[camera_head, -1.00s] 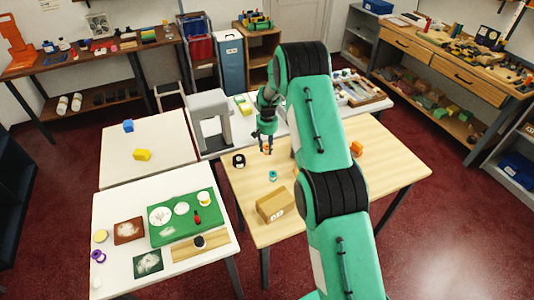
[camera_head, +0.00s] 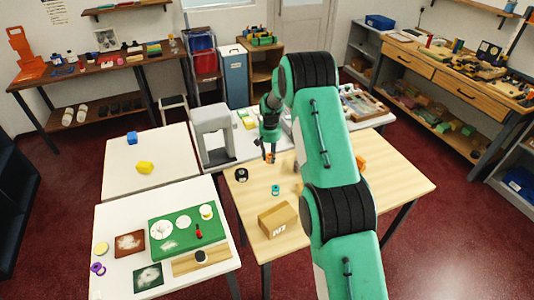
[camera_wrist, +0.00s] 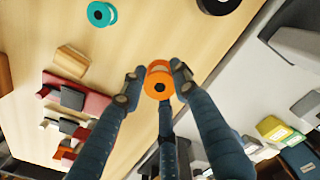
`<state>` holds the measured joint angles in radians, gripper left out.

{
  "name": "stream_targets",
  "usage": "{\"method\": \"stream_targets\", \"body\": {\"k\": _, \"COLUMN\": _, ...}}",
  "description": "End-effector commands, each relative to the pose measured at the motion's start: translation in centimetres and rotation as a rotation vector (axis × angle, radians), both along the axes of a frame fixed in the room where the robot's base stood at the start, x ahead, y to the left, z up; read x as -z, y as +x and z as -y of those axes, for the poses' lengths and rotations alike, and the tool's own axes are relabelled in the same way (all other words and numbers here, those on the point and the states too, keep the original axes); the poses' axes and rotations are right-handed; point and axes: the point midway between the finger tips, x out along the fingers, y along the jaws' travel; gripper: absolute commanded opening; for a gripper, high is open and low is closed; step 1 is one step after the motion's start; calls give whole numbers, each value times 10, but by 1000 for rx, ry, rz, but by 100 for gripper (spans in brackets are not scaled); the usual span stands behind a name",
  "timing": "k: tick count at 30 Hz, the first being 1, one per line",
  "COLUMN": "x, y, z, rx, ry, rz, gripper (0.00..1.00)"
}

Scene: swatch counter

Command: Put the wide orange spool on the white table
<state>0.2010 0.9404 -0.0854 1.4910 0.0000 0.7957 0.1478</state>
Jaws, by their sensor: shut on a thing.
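My gripper (camera_wrist: 155,84) is shut on an orange spool (camera_wrist: 158,79), which shows between the fingertips in the wrist view with its dark hole facing the camera. In the head view my gripper (camera_head: 270,157) is over the far left part of the wooden table, with a bit of orange at its tips. A white table (camera_head: 115,172) with a blue block and a yellow block stands at left. Another white table (camera_head: 112,218) stands in front of it, and a white surface (camera_head: 226,160) lies behind the wooden table. I cannot tell which one the task means.
The wooden table (camera_head: 395,190) holds a teal spool (camera_head: 276,189), a black spool (camera_head: 242,174), a cardboard box (camera_head: 278,220) and an orange object (camera_head: 361,163) partly behind my arm. A grey arch (camera_head: 213,135) stands behind. The left white table has much bare room.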

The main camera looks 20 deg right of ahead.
Motion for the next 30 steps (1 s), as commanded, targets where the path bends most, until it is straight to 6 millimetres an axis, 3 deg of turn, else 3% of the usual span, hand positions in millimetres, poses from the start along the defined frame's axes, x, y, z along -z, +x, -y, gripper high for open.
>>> {"method": "stream_targets", "body": {"k": 11, "x": -1, "y": -3, "z": -3, "rx": -10, "ry": 0, "rz": 1, "gripper": 12}}
{"method": "stream_targets", "body": {"k": 17, "x": -6, "y": -16, "z": -16, "rx": -49, "ry": -1, "rz": 2, "gripper": 12}}
{"method": "stream_targets", "body": {"k": 30, "x": -21, "y": -86, "z": -69, "rx": -226, "ry": 0, "rz": 0, "gripper": 12}}
